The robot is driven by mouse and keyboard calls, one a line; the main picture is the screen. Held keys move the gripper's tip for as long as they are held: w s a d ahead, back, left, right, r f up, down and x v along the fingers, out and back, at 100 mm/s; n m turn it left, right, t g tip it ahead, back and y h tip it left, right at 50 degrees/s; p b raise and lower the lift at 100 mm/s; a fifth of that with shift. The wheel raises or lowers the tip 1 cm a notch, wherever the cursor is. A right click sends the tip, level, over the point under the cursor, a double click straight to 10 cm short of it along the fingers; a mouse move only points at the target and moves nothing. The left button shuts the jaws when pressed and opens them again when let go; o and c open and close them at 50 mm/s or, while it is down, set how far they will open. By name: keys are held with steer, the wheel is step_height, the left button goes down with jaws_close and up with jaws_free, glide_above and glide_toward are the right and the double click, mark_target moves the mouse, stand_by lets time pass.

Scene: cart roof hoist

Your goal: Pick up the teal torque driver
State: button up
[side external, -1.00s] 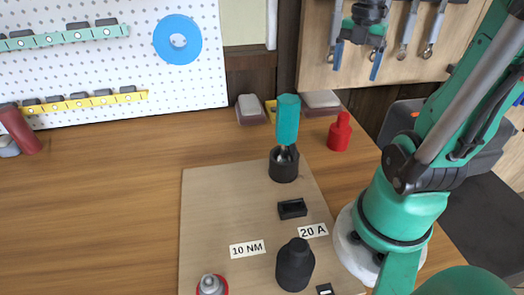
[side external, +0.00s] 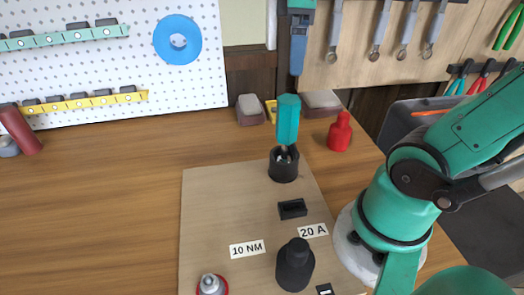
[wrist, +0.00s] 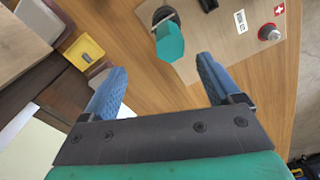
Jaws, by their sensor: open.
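The teal torque driver (side external: 287,118) stands upright, handle up, in a black round holder (side external: 284,166) on the wooden board (side external: 225,205). In the wrist view its teal handle (wrist: 169,42) shows just beyond my fingertips, roughly between them, with the holder (wrist: 160,16) past it. My gripper (side external: 297,68) is at the top of the side view, above the driver in the picture and apart from it; only its lower end shows. The wrist view shows both blue fingers of my gripper (wrist: 162,68) spread wide with nothing between them.
A red bottle-like object (side external: 340,132) stands right of the driver. Small bins (side external: 250,110) stand behind it. A black bottle-shaped piece (side external: 295,265), a black block (side external: 292,209) and a grey-and-red piece (side external: 211,285) are on the board.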

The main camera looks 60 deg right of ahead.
mark_target(292, 99)
steer(key=shift+a+f+m, duration=0.2)
steer(key=shift+a+m, duration=0.5)
steer(key=shift+a, duration=0.15)
step_height(292, 99, down, 4)
steer(key=shift+d+r, duration=0.1)
steer(key=shift+d, duration=0.05)
steer(key=shift+f, duration=3.25)
jaws_close()
